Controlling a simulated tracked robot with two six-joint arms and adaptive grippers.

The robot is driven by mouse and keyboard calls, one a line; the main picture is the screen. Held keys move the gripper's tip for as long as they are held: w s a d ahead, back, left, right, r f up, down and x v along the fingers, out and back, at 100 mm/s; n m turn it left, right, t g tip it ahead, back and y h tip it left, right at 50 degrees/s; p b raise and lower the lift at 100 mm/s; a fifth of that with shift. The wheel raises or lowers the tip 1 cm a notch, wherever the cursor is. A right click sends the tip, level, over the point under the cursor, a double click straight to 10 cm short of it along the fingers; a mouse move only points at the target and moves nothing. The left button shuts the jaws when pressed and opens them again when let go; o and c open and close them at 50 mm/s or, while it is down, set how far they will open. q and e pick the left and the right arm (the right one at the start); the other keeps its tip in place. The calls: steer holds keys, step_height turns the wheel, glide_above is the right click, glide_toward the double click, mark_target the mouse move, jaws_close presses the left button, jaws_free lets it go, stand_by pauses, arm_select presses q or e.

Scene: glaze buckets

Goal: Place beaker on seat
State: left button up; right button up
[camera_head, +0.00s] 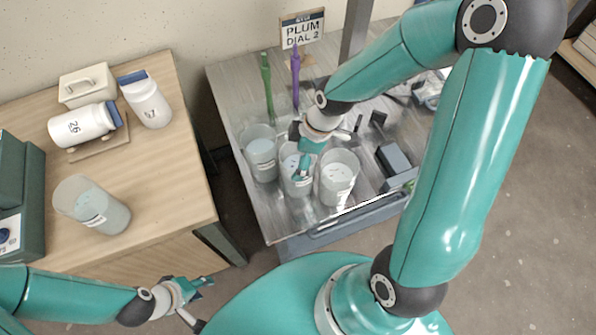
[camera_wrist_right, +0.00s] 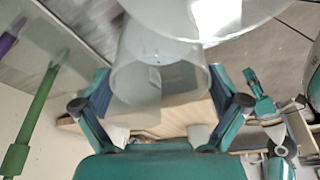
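Three translucent beakers with pale contents stand in a row on the metal table: a left one (camera_head: 261,158), a middle one (camera_head: 297,184) and a right one (camera_head: 337,178). Another beaker (camera_head: 97,210) stands on the wooden table. My right gripper (camera_head: 318,147) is down at the middle beaker and partly covers it. In the right wrist view its spread fingers (camera_wrist_right: 160,85) lie on both sides of a beaker (camera_wrist_right: 150,75); contact is unclear. My left gripper (camera_head: 200,300) is empty, fingers apart. I cannot tell which thing is the seat.
A grey-blue block device (camera_head: 394,160) is on the metal table (camera_head: 232,88), right of the beakers. A green stick (camera_head: 267,85), a purple stick (camera_head: 295,78) and a "PLUM DIAL 2" sign (camera_head: 302,30) stand behind. White jars (camera_head: 80,126) occupy the wooden table (camera_head: 165,180).

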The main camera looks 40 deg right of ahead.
steer(key=shift+w, duration=0.1)
steer(key=c, duration=1.4)
